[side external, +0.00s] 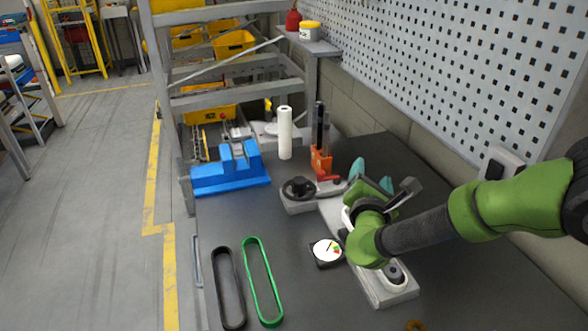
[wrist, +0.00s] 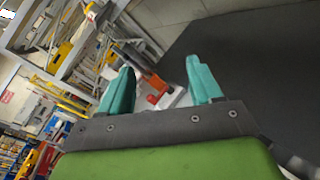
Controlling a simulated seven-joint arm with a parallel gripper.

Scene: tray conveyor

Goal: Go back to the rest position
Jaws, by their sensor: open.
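My gripper (side external: 372,176) is above the right part of the dark bench, with its teal fingers pointing toward the back of the bench. In the wrist view my gripper (wrist: 160,64) shows its two teal fingers spread wide apart with nothing between them. Its fingers appear clear of the objects behind them. My green and black arm reaches in from the right and hides part of the long pale base plate (side external: 372,285) below it.
A grey block with a black handwheel (side external: 299,189), a round dial (side external: 327,251), a green belt (side external: 263,283) and a black belt (side external: 229,288) lie on the bench. A blue fixture (side external: 230,171), white roll (side external: 285,133) and orange holder (side external: 321,163) stand behind. A pegboard wall (side external: 450,70) bounds the right.

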